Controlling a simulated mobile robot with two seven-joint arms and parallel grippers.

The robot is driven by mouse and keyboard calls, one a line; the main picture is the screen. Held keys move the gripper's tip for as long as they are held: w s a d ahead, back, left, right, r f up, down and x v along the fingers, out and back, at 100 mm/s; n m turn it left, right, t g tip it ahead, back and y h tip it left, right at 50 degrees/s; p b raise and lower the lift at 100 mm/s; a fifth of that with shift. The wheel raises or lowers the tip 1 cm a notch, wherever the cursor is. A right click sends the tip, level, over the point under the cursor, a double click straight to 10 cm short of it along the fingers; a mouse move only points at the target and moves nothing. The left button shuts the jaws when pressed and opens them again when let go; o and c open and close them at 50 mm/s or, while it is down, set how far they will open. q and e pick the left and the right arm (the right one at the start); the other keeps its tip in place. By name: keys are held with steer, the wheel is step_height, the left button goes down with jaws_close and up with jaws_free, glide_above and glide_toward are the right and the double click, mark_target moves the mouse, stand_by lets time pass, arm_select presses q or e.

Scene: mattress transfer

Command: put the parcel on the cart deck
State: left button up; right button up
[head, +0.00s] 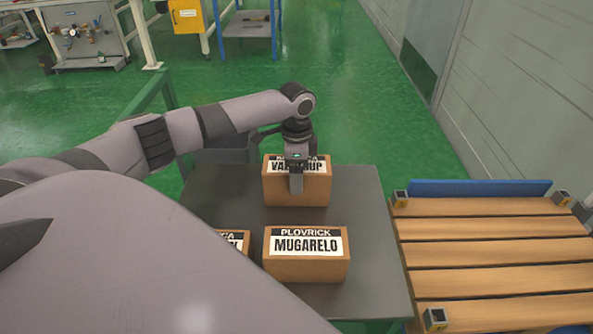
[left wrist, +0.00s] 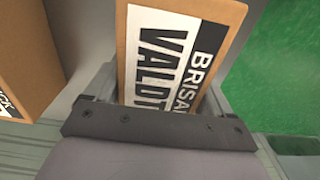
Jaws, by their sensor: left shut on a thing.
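A brown parcel (head: 313,190) with a black and white label is at the far part of a grey table (head: 365,215). My left gripper (head: 296,182) is over it from above, shut on it, with one finger down the front and covering part of its label. In the left wrist view the same parcel (left wrist: 178,50) shows "BRISA" and "VALD" between the fingers. I cannot tell whether it rests on the table or is slightly lifted. The cart deck (head: 500,254), of wooden slats, lies to the right of the table. My right gripper is not in view.
A parcel marked PLOVRICK MUGARELO (head: 306,268) stands nearer on the table. Another parcel (head: 236,240) is left of it, mostly hidden by my arm. The deck has metal corner sockets (head: 436,318) and a blue bar (head: 480,188) behind. Its slats look clear.

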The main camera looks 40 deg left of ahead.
arm_select(q)
steer(key=o, duration=1.4)
steer(key=shift+f, duration=0.15)
steer(key=shift+o, duration=0.2)
step_height(320, 180, up, 12)
steer(key=shift+r+p, duration=0.2)
steer(key=shift+p, duration=0.85)
